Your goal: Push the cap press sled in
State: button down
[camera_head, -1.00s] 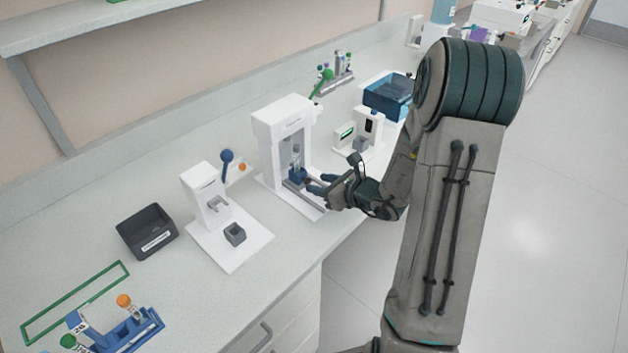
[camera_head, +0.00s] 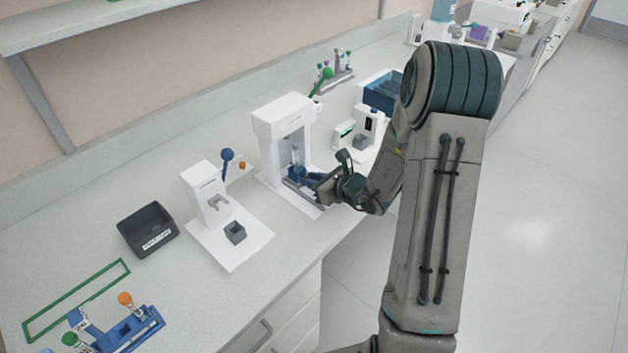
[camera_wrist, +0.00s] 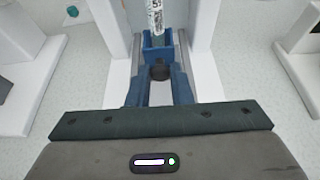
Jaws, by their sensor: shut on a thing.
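The cap press (camera_head: 277,125) is a white frame with a green-knobbed lever (camera_head: 322,80) raised at its side. Its blue sled (camera_head: 296,171) sits on rails at the front opening. In the wrist view the sled (camera_wrist: 148,53) carries an upright tube (camera_wrist: 156,16) with a printed label; its top is cut off. My gripper (camera_head: 312,178) is at the front of the press. In the wrist view its blue fingers (camera_wrist: 160,82) are shut on the sled's dark round knob (camera_wrist: 160,70).
A second white device (camera_head: 207,196) with a blue-knobbed lever stands left of the press. A small white device (camera_head: 366,130) and a blue bin (camera_head: 380,92) are to the right. A black tray (camera_head: 148,231) and a blue tube rack (camera_head: 130,330) lie farther left.

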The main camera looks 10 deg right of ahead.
aim_at(302, 173)
jog(key=shift+w+a+f+b, duration=0.1)
jog(key=shift+w+a+b, duration=0.3)
jog(key=shift+w, duration=0.25)
jog(key=shift+w+a+f+b, duration=0.1)
jog(key=shift+w+a+b, duration=0.2)
jog(key=shift+w+a, duration=0.25)
jog(key=shift+w+r, duration=0.1)
jog(key=shift+w, duration=0.2)
jog(key=shift+r, duration=0.15)
jog(key=c, duration=1.3)
grip_release()
jog(key=shift+w+a, duration=0.1)
jog(key=shift+a, duration=0.05)
jog(key=shift+s+d+r, duration=0.15)
jog(key=shift+s+d, duration=0.3)
jog(key=b+v, duration=0.1)
jog(key=v, duration=1.1)
jog(key=shift+s+d+r, duration=0.1)
jog(key=shift+s, duration=0.2)
